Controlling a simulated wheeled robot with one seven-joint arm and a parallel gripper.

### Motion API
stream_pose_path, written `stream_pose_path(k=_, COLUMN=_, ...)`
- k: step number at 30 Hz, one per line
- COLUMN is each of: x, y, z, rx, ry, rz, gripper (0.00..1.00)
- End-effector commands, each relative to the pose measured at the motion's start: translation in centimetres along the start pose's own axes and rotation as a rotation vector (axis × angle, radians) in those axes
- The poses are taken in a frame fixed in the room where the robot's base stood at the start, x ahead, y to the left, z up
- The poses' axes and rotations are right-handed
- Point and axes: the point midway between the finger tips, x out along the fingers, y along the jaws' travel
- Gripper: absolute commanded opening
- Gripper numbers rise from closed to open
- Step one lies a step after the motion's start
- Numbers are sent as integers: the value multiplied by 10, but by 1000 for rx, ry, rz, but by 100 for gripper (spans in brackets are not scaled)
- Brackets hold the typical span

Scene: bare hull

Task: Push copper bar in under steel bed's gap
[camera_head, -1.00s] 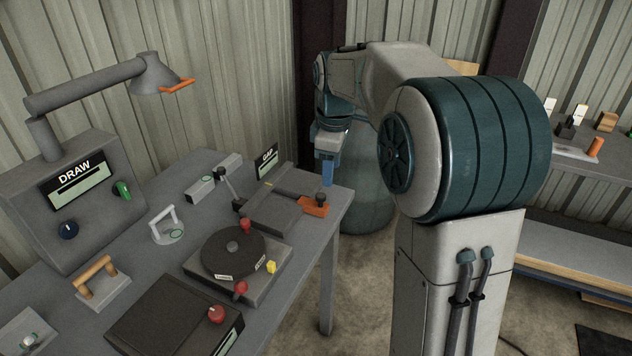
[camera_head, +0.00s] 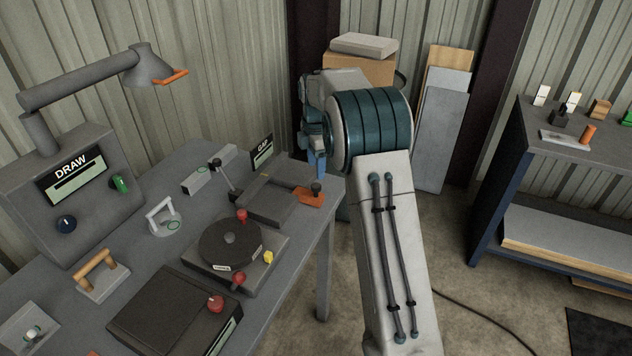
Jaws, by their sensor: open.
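The copper bar (camera_head: 306,197) is a flat orange piece with a dark upright knob. It lies at the right end of the grey steel bed (camera_head: 268,207), near the table's right edge. Its inner end meets the bed's side; I cannot tell how far it reaches under. My gripper (camera_head: 318,168), with blue fingers, is open and points down just behind the bar and above it, apart from it as far as I can see. The arm partly hides the gripper. A small sign reading GAP (camera_head: 262,152) stands behind the bed.
A lever (camera_head: 222,175) stands at the bed's left. A dark round dial plate (camera_head: 230,243) with red and yellow knobs sits in front. The DRAW console and lamp (camera_head: 148,65) are at left. A shelf (camera_head: 575,150) is at right, with open floor between.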

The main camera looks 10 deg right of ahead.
Motion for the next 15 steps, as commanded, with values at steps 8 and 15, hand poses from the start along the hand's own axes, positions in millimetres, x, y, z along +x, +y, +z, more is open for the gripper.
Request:
stream_pose_path(k=8, x=50, y=0, z=-1, rx=-1, ry=0, rz=-2, gripper=48)
stream_pose_path(k=15, x=67, y=0, z=-1, rx=0, ry=1, rz=0, gripper=48)
